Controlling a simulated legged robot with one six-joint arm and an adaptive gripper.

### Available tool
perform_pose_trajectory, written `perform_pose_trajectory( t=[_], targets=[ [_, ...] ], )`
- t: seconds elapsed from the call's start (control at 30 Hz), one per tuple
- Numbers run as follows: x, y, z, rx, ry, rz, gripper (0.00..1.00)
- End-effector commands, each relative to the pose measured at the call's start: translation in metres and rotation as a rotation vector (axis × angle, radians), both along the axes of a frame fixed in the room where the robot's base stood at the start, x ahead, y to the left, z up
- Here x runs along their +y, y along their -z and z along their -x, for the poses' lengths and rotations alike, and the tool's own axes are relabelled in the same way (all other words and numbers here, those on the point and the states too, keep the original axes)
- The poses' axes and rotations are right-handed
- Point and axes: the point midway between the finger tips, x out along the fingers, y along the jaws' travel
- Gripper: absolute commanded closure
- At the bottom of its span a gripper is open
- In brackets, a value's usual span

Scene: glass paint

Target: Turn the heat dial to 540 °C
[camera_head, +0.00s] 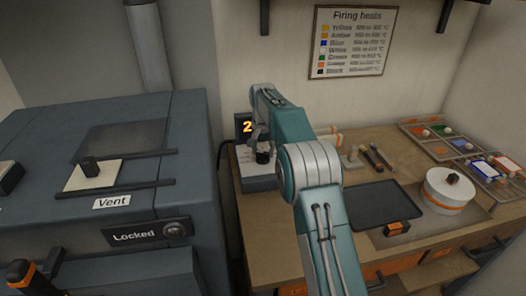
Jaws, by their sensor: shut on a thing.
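The heat control (257,177) is a small grey box at the left end of the wooden bench. Its dark display (243,124) shows an orange digit 2; the rest of the number is hidden behind my arm. The black heat dial (262,157) is on top of the box. My gripper (261,147) points down from above, shut on the dial. The dial's pointer and marks are too small to read.
A grey kiln (100,150) with a "Vent" slide and a "Locked" panel stands at left. The bench holds a dark tray (378,204), a round white pot (450,190), brushes (380,158) and paint trays (440,140). A "Firing heats" chart (352,42) hangs behind.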

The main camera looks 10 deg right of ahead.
Motion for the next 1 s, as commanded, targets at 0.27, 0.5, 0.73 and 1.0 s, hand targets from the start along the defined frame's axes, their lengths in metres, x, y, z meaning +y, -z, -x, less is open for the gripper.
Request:
perform_pose_trajectory(
  t=[0.27, 0.5, 0.73, 1.0],
  targets=[
    [0.0015, 0.0051, 0.0013, 0.011, 0.028, -0.001, 0.85],
    [0.0017, 0.0051, 0.0014, 0.01, 0.028, -0.002, 0.85],
    [0.0012, 0.0024, 0.0014, 0.006, 0.027, -0.001, 0.03],
    [0.0005, 0.0003, 0.0011, 0.002, 0.028, -0.001, 0.03]
  ],
)
